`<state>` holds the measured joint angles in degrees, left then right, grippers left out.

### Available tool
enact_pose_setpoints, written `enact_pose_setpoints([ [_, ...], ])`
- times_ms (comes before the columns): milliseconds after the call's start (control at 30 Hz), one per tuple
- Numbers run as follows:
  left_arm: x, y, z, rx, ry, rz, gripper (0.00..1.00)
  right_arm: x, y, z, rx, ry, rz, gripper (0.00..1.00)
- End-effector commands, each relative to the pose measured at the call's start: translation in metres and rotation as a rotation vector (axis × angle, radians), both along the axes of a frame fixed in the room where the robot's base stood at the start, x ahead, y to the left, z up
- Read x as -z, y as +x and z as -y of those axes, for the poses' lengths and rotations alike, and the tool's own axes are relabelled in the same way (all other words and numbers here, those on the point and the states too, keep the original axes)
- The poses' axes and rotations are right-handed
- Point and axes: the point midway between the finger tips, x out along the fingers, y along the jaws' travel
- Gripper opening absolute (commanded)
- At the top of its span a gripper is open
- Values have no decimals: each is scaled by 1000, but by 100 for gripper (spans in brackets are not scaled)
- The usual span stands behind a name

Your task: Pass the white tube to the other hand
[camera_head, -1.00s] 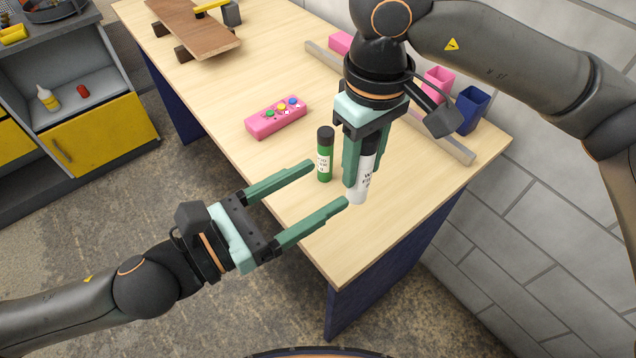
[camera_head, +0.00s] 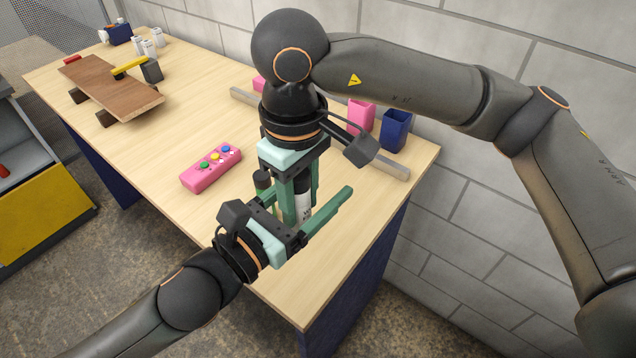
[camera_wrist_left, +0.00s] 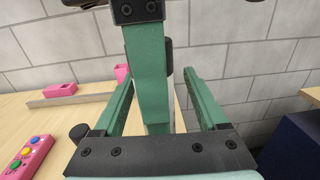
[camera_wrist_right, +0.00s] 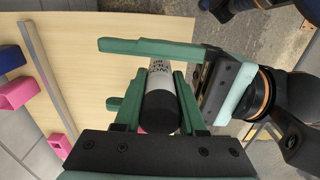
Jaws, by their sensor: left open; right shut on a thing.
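The white tube (camera_head: 304,206), with a black cap and dark lettering, is upright in my right gripper (camera_head: 299,205), which is shut on it. The right wrist view shows its black cap and white body (camera_wrist_right: 158,76) between the right fingers. My left gripper (camera_head: 310,188) is open and comes in from the left. Its two fingers lie on either side of the tube and the right fingers. In the left wrist view, a right gripper finger stands between my open left fingers (camera_wrist_left: 158,88) and mostly hides the tube.
A pink button box (camera_head: 211,168) lies on the table (camera_head: 150,135). Pink (camera_head: 361,115) and blue (camera_head: 396,130) bins stand behind a low rail (camera_head: 385,164). A wooden board on wheels (camera_head: 112,85) is farther left.

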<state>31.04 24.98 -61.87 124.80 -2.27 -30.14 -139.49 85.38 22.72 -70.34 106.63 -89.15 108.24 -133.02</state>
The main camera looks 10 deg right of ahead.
Motion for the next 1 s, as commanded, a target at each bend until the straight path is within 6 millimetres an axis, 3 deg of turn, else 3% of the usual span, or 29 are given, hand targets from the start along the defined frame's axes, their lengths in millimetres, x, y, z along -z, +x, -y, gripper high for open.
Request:
enact_pose_setpoints([
  [333, 0, 2, 3, 0, 0, 0, 74, 0, 0, 0, 0, 1, 1, 0],
  [1000, 0, 0, 3, 5, -3, -1, 0, -1, 1, -1, 2, 2, 3, 0],
])
